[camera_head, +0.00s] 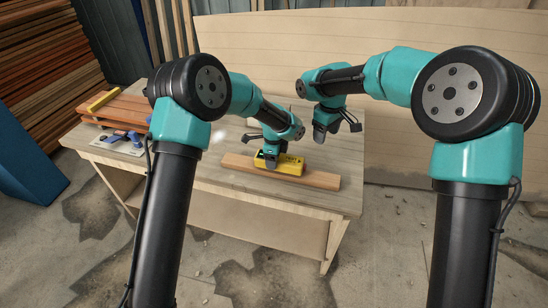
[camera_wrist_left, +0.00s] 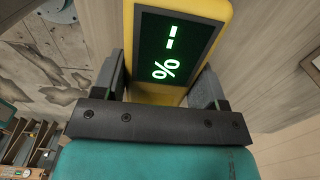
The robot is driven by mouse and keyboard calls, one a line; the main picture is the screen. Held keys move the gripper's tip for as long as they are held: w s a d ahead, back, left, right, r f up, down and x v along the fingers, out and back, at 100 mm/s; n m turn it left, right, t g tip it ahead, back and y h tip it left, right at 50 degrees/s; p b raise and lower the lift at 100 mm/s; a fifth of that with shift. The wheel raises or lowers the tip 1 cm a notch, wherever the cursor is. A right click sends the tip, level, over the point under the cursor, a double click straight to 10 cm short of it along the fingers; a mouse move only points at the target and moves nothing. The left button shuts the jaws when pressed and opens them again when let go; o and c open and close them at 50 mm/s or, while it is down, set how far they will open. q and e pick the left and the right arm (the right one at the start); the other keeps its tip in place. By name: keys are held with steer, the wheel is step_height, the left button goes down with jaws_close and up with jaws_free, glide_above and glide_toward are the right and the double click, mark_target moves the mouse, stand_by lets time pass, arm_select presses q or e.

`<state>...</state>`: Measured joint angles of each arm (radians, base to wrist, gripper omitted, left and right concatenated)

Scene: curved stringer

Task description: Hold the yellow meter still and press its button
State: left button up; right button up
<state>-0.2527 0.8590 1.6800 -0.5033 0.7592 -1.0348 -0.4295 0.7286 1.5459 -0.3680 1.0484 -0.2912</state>
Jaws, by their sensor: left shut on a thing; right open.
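The yellow meter (camera_head: 288,165) lies on a wooden board on the workbench in the head view. In the left wrist view the meter (camera_wrist_left: 212,12) fills the top middle, and its dark screen shows a green "-- %" reading. My left gripper (camera_head: 270,160) is shut on the meter, with one finger on each side of it; the left gripper (camera_wrist_left: 160,82) also shows in the left wrist view. My right gripper (camera_head: 320,134) is open and empty, above the bench behind and to the right of the meter. I cannot make out the button.
The wooden board (camera_head: 322,180) lies along the front of the workbench (camera_head: 345,200). Stacked planks with a yellow level (camera_head: 102,101) and blue clamps (camera_head: 122,138) lie at the bench's left end. A large plank wall (camera_head: 420,165) stands behind.

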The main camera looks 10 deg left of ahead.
stand_by(1.2)
steer(key=shift+d+f, duration=0.1)
steer(key=shift+c, duration=1.4)
steer(key=shift+s+d+f, duration=0.1)
steer(key=shift+d+f, duration=0.1)
steer(key=shift+f, duration=0.05)
steer(key=shift+c, duration=0.7)
steer(key=d+f+m+y, duration=0.1)
steer(key=s+d+f+m+g+y, duration=0.1)
steer(key=f+m+y, duration=0.1)
steer(key=d+f+m+y, duration=0.1)
steer(key=f, duration=0.1)
steer(key=shift+s+d+f+m, duration=0.15)
steer(key=shift+s+d+m, duration=0.15)
steer(key=shift+d, duration=0.05)
steer(key=c, duration=0.7)
steer(key=d+f+m+y, duration=0.1)
steer(key=m+y, duration=0.1)
steer(key=d+f+m+y, duration=0.2)
steer(key=shift+s+d+m+t, duration=0.1)
steer(key=shift+m+t, duration=0.3)
jaws_close()
steer(key=shift+w+d+f+m+t+y, duration=0.15)
steer(key=shift+d+f+m+t+y, duration=0.2)
steer(key=shift+m, duration=0.35)
steer(key=shift+w+d+f+m+t+y, duration=0.15)
steer(key=shift+d+m+t+y, duration=0.25)
steer(key=shift+m, duration=0.3)
